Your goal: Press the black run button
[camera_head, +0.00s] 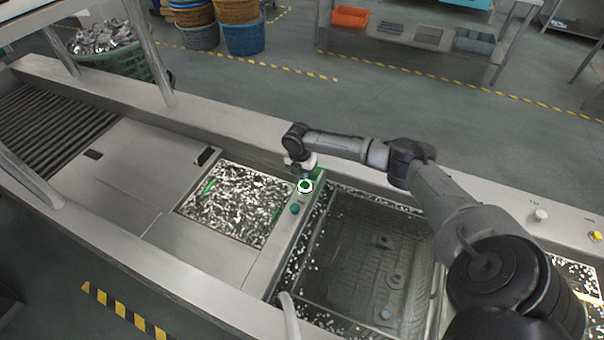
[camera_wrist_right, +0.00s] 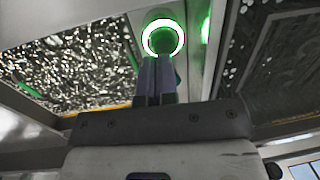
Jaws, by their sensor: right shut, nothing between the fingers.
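A round button with a glowing white and green ring (camera_head: 305,186) sits on the metal strip between the speckled bed and the water tank. In the right wrist view the ring (camera_wrist_right: 163,37) is bright, with a darker green centre. My right gripper (camera_wrist_right: 158,60) is shut and empty, its fingertips at the lower edge of the ring. I cannot tell whether they touch it. In the head view the gripper is small and close behind the button, partly hidden by its own wrist. My left gripper is not in view.
A teal button (camera_head: 295,208) is just in front of the lit one. A speckled bed (camera_head: 236,205) lies left and a water-filled tank (camera_head: 365,255) lies right. A white knob (camera_head: 540,215) and a yellow button (camera_head: 596,236) are on the right rim.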

